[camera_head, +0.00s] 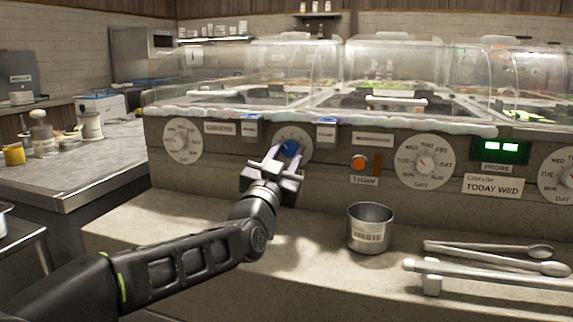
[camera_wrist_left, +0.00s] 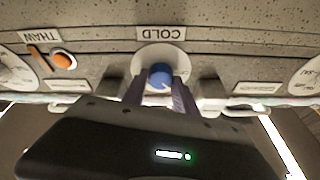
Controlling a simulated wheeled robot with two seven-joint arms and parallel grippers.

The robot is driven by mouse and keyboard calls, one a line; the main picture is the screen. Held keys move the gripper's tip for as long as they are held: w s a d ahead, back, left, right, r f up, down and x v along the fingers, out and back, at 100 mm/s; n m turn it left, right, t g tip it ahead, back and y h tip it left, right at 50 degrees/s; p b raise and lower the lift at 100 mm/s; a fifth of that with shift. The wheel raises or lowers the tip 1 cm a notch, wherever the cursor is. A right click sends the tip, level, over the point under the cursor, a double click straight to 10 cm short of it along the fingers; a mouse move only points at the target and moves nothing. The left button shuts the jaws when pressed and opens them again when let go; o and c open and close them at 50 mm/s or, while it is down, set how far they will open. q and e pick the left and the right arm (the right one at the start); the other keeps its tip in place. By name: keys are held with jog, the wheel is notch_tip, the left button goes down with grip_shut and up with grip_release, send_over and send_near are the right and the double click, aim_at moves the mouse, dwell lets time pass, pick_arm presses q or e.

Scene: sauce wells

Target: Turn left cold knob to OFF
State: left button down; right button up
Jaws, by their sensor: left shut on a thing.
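The left cold knob (camera_head: 291,148) is blue and sits on a pale round dial plate on the front panel of the counter unit. My left gripper (camera_head: 277,160) reaches up to it from the front, its two fingers on either side of the knob and shut on it. In the left wrist view, which is upside down, the blue knob (camera_wrist_left: 160,76) sits between the fingertips (camera_wrist_left: 160,84), with a COLD label (camera_wrist_left: 161,33) beyond it. The knob's OFF mark cannot be read. My right gripper is not in view.
Day dials (camera_head: 425,162) and an orange THAW button (camera_head: 359,162) are on the same panel. Clear plastic covers (camera_head: 385,62) sit above. The ledge left of the cup is clear.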

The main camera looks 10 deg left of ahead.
pick_arm(q)
jog(key=n+y, duration=0.1)
jog(key=n, duration=0.1)
jog(key=shift+n, duration=0.4)
jog(key=shift+n+y, duration=0.8)
jog(key=shift+n, duration=0.4)
jog(key=n+y+p, duration=0.1)
jog(key=n, duration=0.3)
jog(key=shift+d+r+g, duration=0.15)
jog(key=shift+g, duration=0.25)
jog(key=shift+n+y+p, duration=0.55)
jog(key=shift+n+y, duration=0.15)
jog(key=shift+n, duration=0.9)
jog(key=c, duration=1)
grip_release()
